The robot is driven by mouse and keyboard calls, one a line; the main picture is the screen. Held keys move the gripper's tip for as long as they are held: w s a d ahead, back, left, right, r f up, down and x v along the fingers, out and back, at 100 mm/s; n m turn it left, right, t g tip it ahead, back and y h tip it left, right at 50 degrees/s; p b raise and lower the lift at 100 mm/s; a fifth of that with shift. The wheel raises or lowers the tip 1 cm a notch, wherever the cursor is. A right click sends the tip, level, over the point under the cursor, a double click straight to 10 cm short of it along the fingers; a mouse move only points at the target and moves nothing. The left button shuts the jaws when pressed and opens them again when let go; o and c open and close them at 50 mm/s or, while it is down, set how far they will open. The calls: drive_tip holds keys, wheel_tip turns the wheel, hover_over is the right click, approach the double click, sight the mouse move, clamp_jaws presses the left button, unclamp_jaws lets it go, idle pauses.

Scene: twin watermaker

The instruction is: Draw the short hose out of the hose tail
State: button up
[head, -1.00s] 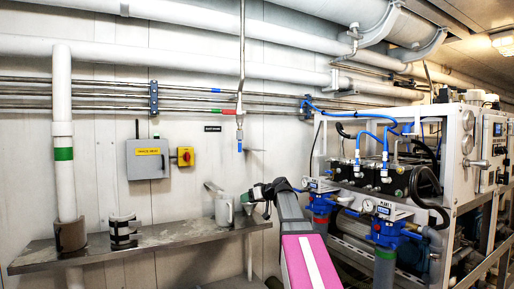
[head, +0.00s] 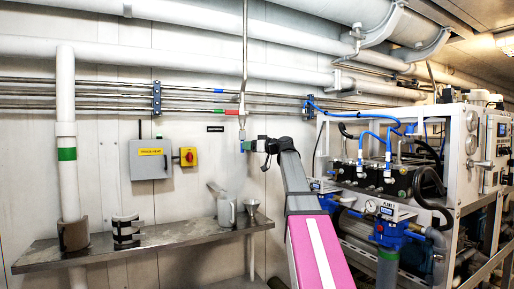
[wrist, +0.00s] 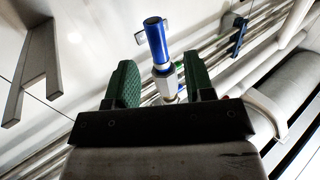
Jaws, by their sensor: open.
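The short blue hose (wrist: 155,40) sits on the end of the pale metal hose tail (wrist: 168,82) in the wrist view. My gripper (wrist: 159,78) is open, with one green-padded finger on each side of the hose and tail line. The gap between pads and hose is clear, so nothing is gripped. In the head view my gripper (head: 247,146) is up beside the lower end of the vertical drop pipe (head: 244,70), just below its valve with a red tag. The hose is small and partly covered by my gripper there.
A steel shelf (head: 180,237) below holds a jug (head: 226,211), a funnel (head: 251,206) and a banded cylinder. A grey switch box (head: 150,160) hangs on the wall at left. The watermaker rack (head: 395,180) with blue hoses stands at right. Horizontal pipes run behind.

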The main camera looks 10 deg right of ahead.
drive_tip(key=shift+x, duration=2.95)
clamp_jaws()
drive_tip(key=shift+f, duration=0.15)
drive_tip(key=shift+f, duration=2.55)
